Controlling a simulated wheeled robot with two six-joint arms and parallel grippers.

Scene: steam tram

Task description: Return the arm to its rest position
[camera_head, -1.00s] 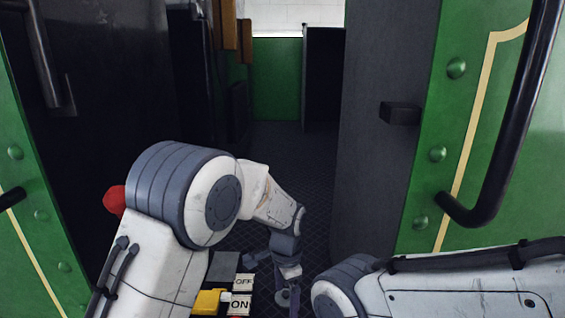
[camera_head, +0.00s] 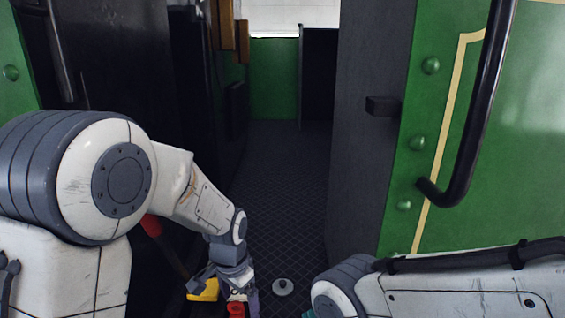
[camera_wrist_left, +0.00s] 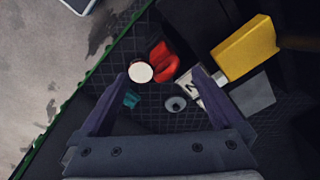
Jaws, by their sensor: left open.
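My left arm (camera_head: 120,180) comes in from the left and bends down toward the dark floor of the tram. Its gripper (camera_head: 222,292) is low, at the bottom edge of the head view, close to a yellow block (camera_head: 204,289). In the left wrist view the gripper (camera_wrist_left: 158,88) is open, its two fingers spread with nothing held between them. A red piece (camera_wrist_left: 164,62) and a pale round disc (camera_wrist_left: 141,72) lie beyond the fingertips. My right arm (camera_head: 450,285) crosses the lower right; its gripper is out of the picture.
A grey round knob (camera_head: 283,287) sits on the dark floor. Green riveted panels with a black handrail (camera_head: 483,110) flank the doorway at right. A red-topped lever (camera_head: 151,226) stands behind my left arm. The passage floor (camera_head: 285,190) ahead is clear.

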